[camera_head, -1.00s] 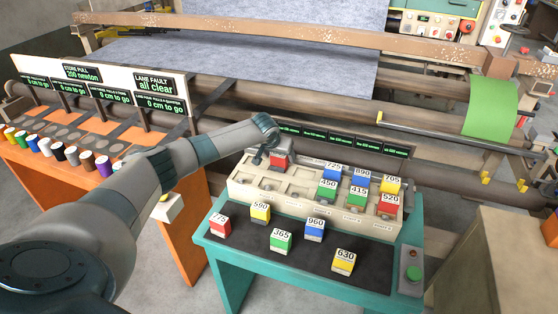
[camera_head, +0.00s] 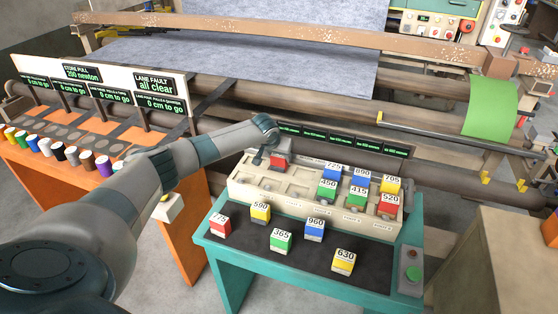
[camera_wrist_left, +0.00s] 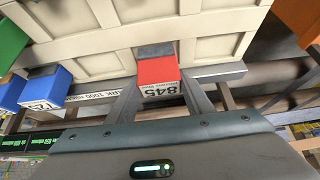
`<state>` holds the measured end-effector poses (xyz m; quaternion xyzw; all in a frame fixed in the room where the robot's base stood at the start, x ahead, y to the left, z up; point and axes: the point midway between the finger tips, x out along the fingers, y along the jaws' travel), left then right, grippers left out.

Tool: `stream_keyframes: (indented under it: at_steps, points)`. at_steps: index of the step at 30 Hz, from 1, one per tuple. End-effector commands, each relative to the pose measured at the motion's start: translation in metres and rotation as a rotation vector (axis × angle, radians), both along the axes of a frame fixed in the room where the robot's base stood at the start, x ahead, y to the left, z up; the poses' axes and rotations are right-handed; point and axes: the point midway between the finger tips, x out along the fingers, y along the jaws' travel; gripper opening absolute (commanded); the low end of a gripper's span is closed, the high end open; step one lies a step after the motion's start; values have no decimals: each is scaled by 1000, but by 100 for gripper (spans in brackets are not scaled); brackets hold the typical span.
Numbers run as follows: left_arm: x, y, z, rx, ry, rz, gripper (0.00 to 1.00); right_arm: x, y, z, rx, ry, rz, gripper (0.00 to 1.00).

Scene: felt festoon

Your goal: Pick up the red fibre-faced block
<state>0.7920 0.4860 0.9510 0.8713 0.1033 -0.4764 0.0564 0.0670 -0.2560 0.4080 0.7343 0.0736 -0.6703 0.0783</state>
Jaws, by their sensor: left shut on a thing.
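A red block (camera_head: 277,160) with a white label sits at the back left of the cream rack (camera_head: 240,194). In the left wrist view the red block (camera_wrist_left: 158,72) shows its red face, a grey part beyond it and a label reading 845. My left gripper (camera_wrist_left: 160,88) is shut on this block, one finger on each side. In the head view my left gripper (camera_head: 266,150) reaches over the rack's back edge. I cannot tell whether the block is clear of its compartment. Another red block (camera_head: 220,225), labelled 775, stands on the dark mat. A third red block (camera_head: 388,206), labelled 520, is in the rack's right end.
The teal table (camera_head: 235,270) carries the rack and a dark mat (camera_head: 270,262) with several numbered blocks. Blue, green and yellow blocks fill the rack's right part. A control box with a green button (camera_head: 413,274) stands at the table's right edge. Machine rollers lie behind.

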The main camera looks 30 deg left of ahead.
Motion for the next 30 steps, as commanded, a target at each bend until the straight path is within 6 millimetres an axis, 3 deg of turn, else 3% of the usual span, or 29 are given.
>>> stream_keyframes:
  at_steps: [8, 14, 30]
  points:
    - [1, 0, 10, -1, -3, 0, 21, 0, 0, -7, 0, 0, 0, 31]
    - [1, 0, 36, -1, -5, 0, 21, 0, 0, -23, 0, 0, 0, 31]
    - [20, -94, 96, -2, -4, -2, 21, 0, 0, -62, 0, -1, 0, 31]
